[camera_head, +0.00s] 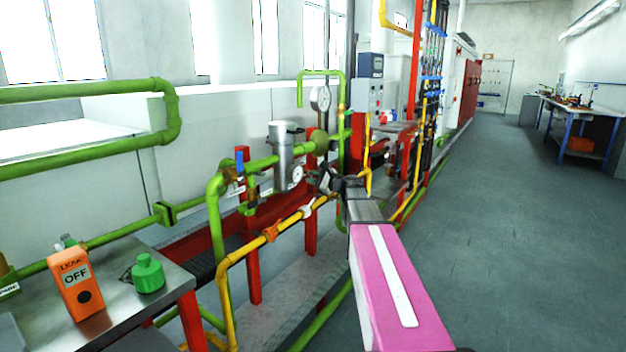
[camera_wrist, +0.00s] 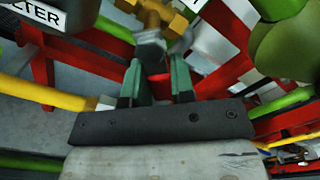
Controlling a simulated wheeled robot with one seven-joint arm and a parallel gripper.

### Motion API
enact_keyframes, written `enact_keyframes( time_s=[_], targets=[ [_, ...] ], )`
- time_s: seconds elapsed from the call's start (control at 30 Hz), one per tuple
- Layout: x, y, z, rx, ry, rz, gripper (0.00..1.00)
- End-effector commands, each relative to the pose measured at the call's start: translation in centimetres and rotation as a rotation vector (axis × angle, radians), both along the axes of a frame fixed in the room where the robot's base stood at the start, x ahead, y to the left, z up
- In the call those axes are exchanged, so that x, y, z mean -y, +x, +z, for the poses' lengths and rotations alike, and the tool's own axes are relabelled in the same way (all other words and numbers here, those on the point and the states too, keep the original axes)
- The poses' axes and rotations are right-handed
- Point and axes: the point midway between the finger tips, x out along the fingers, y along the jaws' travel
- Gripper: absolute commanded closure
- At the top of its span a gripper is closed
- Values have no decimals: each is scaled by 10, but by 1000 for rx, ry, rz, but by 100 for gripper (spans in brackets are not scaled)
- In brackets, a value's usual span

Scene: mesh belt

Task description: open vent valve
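My gripper (camera_head: 330,180) is at the pipework just right of the grey filter cylinder (camera_head: 282,150) in the head view. In the wrist view, my gripper (camera_wrist: 158,75) has its two green fingers apart, with red framework visible between them. A brass valve body (camera_wrist: 155,14) is just beyond the fingertips, with a pale grey piece (camera_wrist: 150,50), perhaps its handle, at the tips. Whether the fingers touch it I cannot tell. No vent label is readable, so I cannot confirm this is the vent valve. In the head view the valve is hidden behind my gripper.
Green pipe (camera_head: 212,215) and yellow pipe (camera_head: 245,250) run close by on the red frame (camera_head: 254,265). A pressure gauge (camera_head: 320,98) stands behind. A metal table (camera_head: 115,300) holds an orange box (camera_head: 78,285) reading OFF. The floor (camera_head: 500,230) at right is clear.

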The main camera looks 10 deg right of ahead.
Motion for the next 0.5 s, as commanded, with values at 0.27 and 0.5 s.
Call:
enact_keyframes(
  time_s=[0.27,0.5],
  targets=[
    [0,0,0,7,-8,1,100],
    [2,2,2,70,-71,1,100]
  ],
)
